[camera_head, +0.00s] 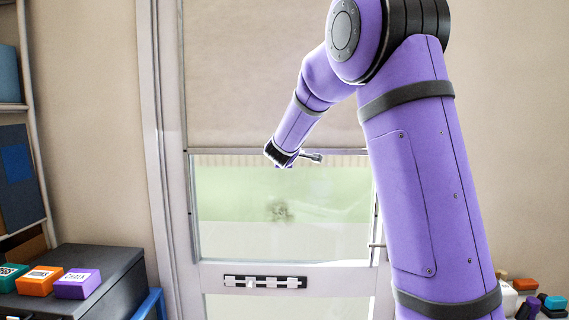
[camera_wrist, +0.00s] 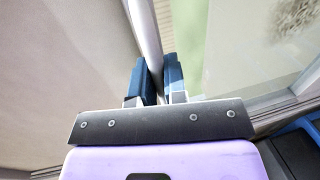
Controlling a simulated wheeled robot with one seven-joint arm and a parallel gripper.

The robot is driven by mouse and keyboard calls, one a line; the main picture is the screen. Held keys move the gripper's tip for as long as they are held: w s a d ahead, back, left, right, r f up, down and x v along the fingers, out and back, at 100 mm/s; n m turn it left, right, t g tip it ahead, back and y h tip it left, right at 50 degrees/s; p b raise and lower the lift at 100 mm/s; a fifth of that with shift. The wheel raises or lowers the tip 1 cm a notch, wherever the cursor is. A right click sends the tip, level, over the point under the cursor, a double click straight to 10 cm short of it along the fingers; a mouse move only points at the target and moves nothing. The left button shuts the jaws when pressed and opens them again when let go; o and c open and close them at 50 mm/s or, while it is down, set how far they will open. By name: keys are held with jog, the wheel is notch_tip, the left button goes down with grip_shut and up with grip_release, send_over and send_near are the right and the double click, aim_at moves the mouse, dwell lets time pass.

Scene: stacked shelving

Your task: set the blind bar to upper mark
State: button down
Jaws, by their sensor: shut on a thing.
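A beige roller blind (camera_head: 265,75) hangs over the upper part of a white-framed door window. Its grey bar (camera_head: 345,152) runs level along the blind's lower edge, above the uncovered green pane. My gripper (camera_head: 312,158) is at the middle of this bar. In the wrist view, the bar (camera_wrist: 145,35) passes between the two dark blue fingers of my gripper (camera_wrist: 157,75), which is shut on it. Part of the bar's right end is hidden behind my arm in the head view. I cannot make out an upper mark in either view.
A black strip with white pieces (camera_head: 263,282) is on the door rail below the pane. At left, a dark cabinet (camera_head: 112,262) bears green, orange and purple boxes (camera_head: 78,284), beside a shelf. Small coloured items (camera_head: 524,285) lie at lower right.

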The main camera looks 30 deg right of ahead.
jog(key=shift+r, duration=0.1)
jog(key=c, duration=1.2)
grip_release()
jog(key=shift+s+a, duration=0.1)
jog(key=v, duration=1)
jog(key=shift+s+a, duration=0.15)
jog(key=shift+s, duration=0.1)
jog(key=shift+r, duration=0.1)
